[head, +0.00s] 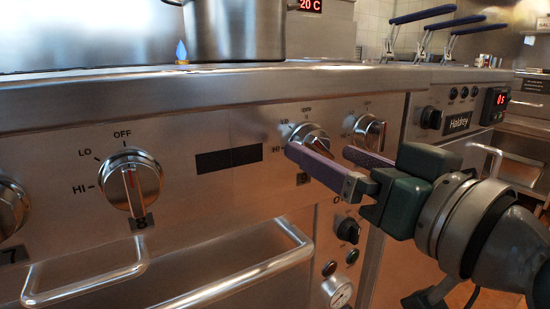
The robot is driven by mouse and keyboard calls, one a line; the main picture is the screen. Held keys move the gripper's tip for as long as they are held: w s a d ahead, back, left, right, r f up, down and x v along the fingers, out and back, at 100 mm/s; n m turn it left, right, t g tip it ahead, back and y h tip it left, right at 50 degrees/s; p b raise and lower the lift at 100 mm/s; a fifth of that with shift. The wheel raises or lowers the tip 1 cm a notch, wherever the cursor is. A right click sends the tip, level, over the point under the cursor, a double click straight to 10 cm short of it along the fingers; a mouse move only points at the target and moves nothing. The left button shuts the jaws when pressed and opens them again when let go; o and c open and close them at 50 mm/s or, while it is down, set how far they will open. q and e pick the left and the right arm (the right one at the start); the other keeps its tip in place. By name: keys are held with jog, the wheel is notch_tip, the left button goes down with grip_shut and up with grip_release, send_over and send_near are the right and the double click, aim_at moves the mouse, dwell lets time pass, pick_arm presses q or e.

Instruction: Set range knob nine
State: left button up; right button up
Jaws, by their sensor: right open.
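Knob 8 (131,182) is a round metal knob on the steel range front, its red mark roughly upright below OFF. The knob to its right (309,137), past the dark panel slot, sits where nine would follow; its number plate (303,179) is mostly hidden and I cannot read it. My right gripper (321,152) is open, coming in from the right. Its near finger's tip overlaps the lower left of this knob, and the far finger is to the knob's right. Contact cannot be told. My left gripper is not in view.
Another knob (369,132) is close to the right, just above the far finger. Oven handles (180,284) stick out below. A pot (238,30) stands on the range top near a blue flame (181,51). Fryer baskets (424,30) are at the back right.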

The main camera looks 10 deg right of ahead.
jog(key=shift+x, duration=0.95)
jog(key=shift+c, duration=0.2)
jog(key=c, duration=1.3)
jog(key=shift+r+m+p, duration=0.2)
jog(key=shift+m+p, duration=0.8)
jog(key=shift+p, duration=0.15)
jog(key=shift+c, duration=0.2)
jog(key=shift+m+p, duration=1.8)
jog(key=shift+m, duration=0.5)
jog(key=shift+f+m+g+p, duration=0.1)
jog(key=shift+m+g+p, duration=0.35)
jog(key=shift+m, duration=0.55)
